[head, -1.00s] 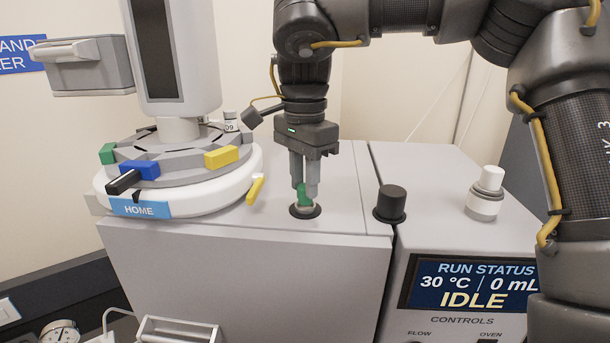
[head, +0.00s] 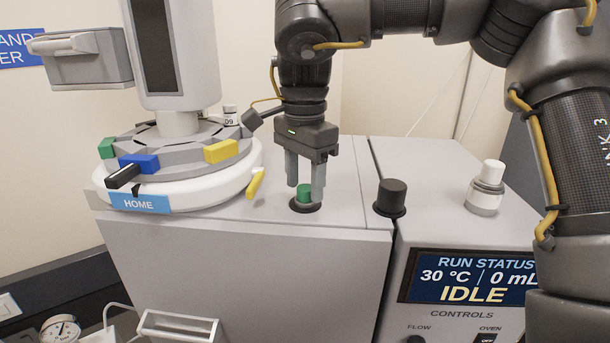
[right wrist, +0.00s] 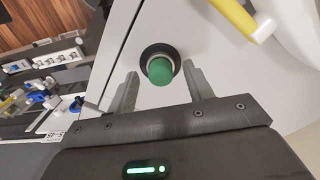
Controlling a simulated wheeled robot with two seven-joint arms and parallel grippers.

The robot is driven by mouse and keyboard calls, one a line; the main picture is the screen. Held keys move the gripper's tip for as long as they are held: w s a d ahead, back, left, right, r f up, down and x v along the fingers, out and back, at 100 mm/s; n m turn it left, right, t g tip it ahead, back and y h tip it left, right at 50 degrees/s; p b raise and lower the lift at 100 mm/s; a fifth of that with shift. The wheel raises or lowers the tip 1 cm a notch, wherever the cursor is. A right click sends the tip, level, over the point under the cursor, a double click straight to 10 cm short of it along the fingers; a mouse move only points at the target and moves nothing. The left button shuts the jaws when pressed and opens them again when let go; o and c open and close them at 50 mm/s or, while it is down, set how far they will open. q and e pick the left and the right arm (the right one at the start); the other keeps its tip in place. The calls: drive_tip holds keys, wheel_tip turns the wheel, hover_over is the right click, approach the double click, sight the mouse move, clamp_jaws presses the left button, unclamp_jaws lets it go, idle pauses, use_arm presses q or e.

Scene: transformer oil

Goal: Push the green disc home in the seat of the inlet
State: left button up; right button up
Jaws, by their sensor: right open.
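The green disc (head: 304,193) sits upright at the inlet (head: 305,207), a dark-ringed seat on top of the grey cabinet. In the right wrist view the green disc (right wrist: 160,71) shows inside the pale and black ring of the inlet (right wrist: 146,54). How deep it sits I cannot tell. My right gripper (head: 305,191) is open, its fingers pointing down on either side of the disc. In the right wrist view the fingers of my right gripper (right wrist: 160,85) stand apart, with gaps between them and the disc. My left gripper is not in view.
A round carousel (head: 180,175) with coloured tabs stands left of the inlet, its yellow lever (head: 255,183) close by. A black cap (head: 391,197) and a white-capped bottle (head: 486,188) stand to the right.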

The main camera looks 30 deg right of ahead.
sight(304, 188)
wheel_tip(304, 188, up, 11)
idle(0.5)
drive_tip(key=shift+f, duration=0.1)
idle(0.5)
